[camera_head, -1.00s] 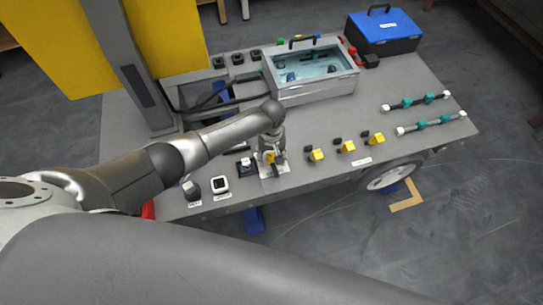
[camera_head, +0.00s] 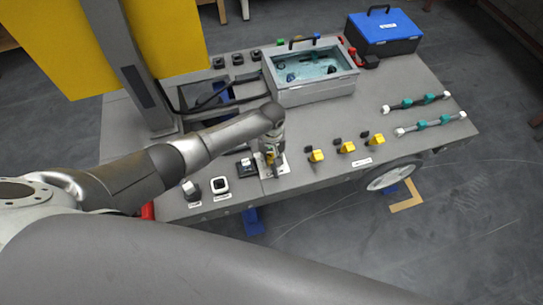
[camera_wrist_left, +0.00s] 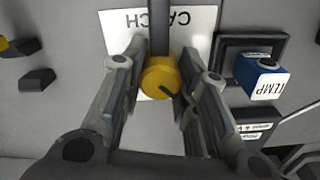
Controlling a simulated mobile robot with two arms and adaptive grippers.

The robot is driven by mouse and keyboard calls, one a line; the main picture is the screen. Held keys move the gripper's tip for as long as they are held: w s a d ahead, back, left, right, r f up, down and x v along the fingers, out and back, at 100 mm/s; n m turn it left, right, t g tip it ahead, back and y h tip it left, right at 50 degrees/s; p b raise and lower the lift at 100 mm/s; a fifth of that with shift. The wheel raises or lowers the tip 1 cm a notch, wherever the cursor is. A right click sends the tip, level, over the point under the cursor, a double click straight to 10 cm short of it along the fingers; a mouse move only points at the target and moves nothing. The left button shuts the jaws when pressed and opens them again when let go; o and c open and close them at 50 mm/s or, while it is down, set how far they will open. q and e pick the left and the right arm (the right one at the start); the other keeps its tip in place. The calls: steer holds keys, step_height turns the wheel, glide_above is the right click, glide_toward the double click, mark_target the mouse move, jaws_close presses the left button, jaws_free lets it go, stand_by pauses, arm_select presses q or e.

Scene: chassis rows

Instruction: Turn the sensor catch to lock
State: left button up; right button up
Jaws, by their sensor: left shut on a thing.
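The sensor catch is a yellow round knob (camera_wrist_left: 160,78) with a dark bar, in front of a white plate (camera_wrist_left: 115,30) reading CATCH, upside down in the left wrist view. The bar runs up the picture from the knob. My left gripper (camera_wrist_left: 166,75) is shut on the knob, one finger on each side. In the head view my left gripper (camera_head: 270,153) points down over the catch and mostly hides it. A blue block marked TEMP (camera_wrist_left: 262,77) sits in a black frame (camera_wrist_left: 232,48) beside the catch. My right gripper is not in view.
Several yellow knobs (camera_head: 346,147) stand along the bench (camera_head: 300,175) to the right. A clear-lidded box (camera_head: 312,88) and a blue case (camera_head: 384,35) stand behind.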

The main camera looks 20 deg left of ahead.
arm_select(q)
steer(key=m+p, duration=0.1)
steer(key=m, duration=0.7)
steer(key=shift+m+p, duration=0.35)
steer(key=shift+m, duration=0.05)
steer(key=m, duration=0.8)
steer(key=shift+m, duration=0.6)
steer(key=o, duration=1.1)
steer(key=shift+c, duration=0.2)
